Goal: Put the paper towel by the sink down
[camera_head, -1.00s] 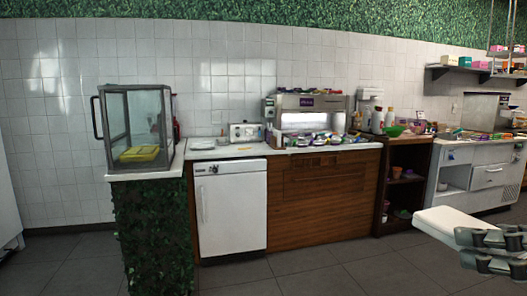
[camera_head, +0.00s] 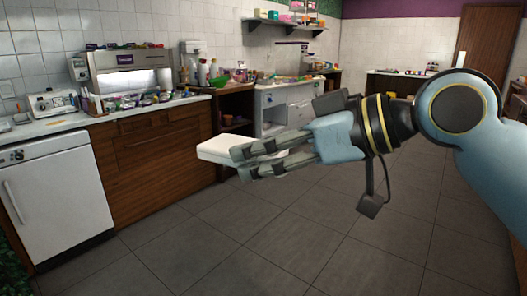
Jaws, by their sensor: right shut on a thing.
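My right gripper (camera_head: 268,157) is shut on a flat white block (camera_head: 216,148), which looks like the paper towel. The gripper holds it in the air above the grey tiled floor, out in front of the counters. The block sticks out to the left past the dark fingers, which cover its right end. My left gripper does not show. I cannot make out a sink for certain in this view.
A wooden counter (camera_head: 160,154) with a white top carries a lit machine (camera_head: 122,77) and many small items. A white appliance door (camera_head: 58,197) is at the left. A white cabinet (camera_head: 287,106) stands at the back, under a shelf (camera_head: 284,26). The floor (camera_head: 250,240) is clear.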

